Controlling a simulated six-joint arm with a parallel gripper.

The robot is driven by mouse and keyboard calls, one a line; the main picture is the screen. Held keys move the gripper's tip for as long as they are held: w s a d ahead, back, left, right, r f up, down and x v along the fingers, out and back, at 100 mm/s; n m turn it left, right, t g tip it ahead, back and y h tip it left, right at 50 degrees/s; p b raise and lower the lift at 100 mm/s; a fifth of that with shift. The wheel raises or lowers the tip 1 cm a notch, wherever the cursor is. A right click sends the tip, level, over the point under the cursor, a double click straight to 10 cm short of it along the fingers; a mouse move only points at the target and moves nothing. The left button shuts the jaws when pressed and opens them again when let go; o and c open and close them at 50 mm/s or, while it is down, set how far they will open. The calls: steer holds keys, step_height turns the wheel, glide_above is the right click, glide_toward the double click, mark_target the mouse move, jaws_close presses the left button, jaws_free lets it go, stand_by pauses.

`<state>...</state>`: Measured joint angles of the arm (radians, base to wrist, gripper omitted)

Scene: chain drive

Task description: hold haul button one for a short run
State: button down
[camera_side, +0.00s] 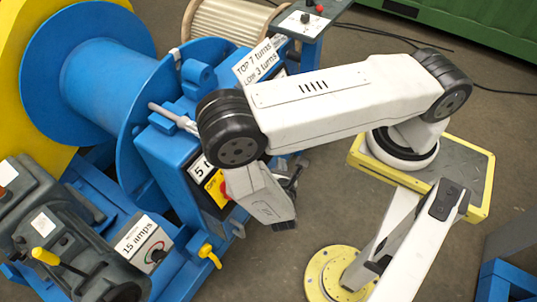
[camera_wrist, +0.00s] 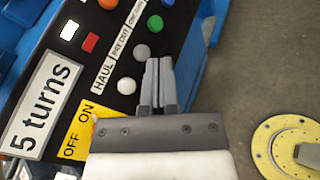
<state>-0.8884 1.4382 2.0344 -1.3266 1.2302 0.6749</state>
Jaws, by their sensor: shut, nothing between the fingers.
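The control panel (camera_wrist: 112,45) on the blue machine carries a column of round buttons in the wrist view. A white button (camera_wrist: 126,86) sits beside the HAUL label (camera_wrist: 104,73), and a grey button (camera_wrist: 142,51) sits above it, near the PAY OUT label. My gripper (camera_wrist: 159,62) is shut and empty. In the picture its fingertips lie just right of the grey button and up-right of the white one; I cannot tell whether they touch the panel. In the side view my gripper (camera_side: 294,179) is beside the panel's right edge, and the buttons are hidden.
Green (camera_wrist: 155,23) and orange (camera_wrist: 107,4) buttons, a yellow OFF/ON plate (camera_wrist: 78,130) and a "5 turns" label (camera_wrist: 45,105) share the panel. A blue drum (camera_side: 95,75) stands at left. A yellow-edged platform (camera_side: 465,165) and a round yellow base (camera_side: 325,275) stand at right.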

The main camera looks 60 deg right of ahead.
steer(key=shift+s+a+f+n+t+y, duration=0.1)
steer(key=shift+a+f+n+t+y, duration=0.1)
steer(key=shift+f+n+t+y, duration=0.4)
steer(key=shift+s+a+f+n+t+y, duration=0.1)
steer(key=shift+a+f+n+t+y, duration=0.1)
steer(key=shift+f+n+t, duration=0.7)
steer(key=shift+r+t, duration=0.15)
steer(key=shift+t, duration=0.15)
steer(key=shift+w, duration=0.2)
steer(key=w+f, duration=0.4)
steer(key=w, duration=0.3)
steer(key=shift+w, duration=0.3)
